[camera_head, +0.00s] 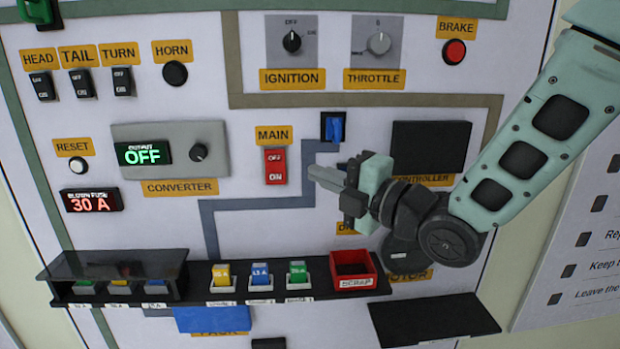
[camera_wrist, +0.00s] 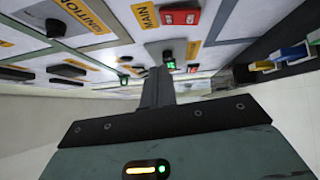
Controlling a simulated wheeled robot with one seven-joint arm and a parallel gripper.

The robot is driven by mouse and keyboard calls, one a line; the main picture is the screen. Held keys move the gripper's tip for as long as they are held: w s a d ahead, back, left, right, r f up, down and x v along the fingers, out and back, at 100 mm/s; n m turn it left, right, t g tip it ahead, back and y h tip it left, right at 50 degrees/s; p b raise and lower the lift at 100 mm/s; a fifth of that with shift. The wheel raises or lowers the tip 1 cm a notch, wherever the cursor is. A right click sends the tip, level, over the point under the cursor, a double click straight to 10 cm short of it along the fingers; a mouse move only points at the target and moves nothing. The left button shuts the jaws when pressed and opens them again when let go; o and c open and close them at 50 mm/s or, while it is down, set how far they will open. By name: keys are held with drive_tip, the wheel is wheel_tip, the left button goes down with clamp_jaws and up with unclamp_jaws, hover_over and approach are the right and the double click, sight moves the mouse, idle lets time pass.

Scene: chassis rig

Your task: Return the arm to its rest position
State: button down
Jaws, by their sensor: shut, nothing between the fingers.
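My gripper (camera_head: 328,178) is shut and empty. In the head view it points left, in front of the panel, just right of the red MAIN switch (camera_head: 275,166). A gap to the switch shows in the picture; the depth between gripper and panel is hard to tell. My arm (camera_head: 530,140) reaches in from the upper right and hides part of the panel near the CONTROLLER label. In the wrist view the shut fingers (camera_wrist: 158,88) point along the panel, and the MAIN switch (camera_wrist: 181,15) lies at the top.
A shelf (camera_head: 215,290) juts from the lower panel, bearing yellow, blue and green fuses and a red SCRAP bin (camera_head: 352,270). A black tray (camera_head: 435,318) stands at its right. The converter (camera_head: 172,158) reads OFF, and the blown fuse display (camera_head: 92,200) reads 30 A.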

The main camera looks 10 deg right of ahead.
drive_tip(key=shift+s, duration=0.1)
idle(0.3)
drive_tip(key=s+f+m+g+h, duration=0.6)
drive_tip(key=s+f+m+h, duration=0.1)
drive_tip(key=f+m, duration=0.3)
drive_tip(key=s+d+f+m+g+h, duration=0.1)
drive_tip(key=s+d+m+g+h, duration=0.1)
drive_tip(key=s, duration=0.7)
drive_tip(key=s+d+f+m+g+h, duration=0.2)
drive_tip(key=s+d+m+g+h, duration=0.1)
drive_tip(key=s+m, duration=0.4)
drive_tip(key=s+d+g, duration=0.1)
drive_tip(key=s+g, duration=0.1)
drive_tip(key=shift+s+f+m+g, duration=0.25)
drive_tip(key=shift+s+m+g, duration=0.05)
drive_tip(key=shift+m+g, duration=0.1)
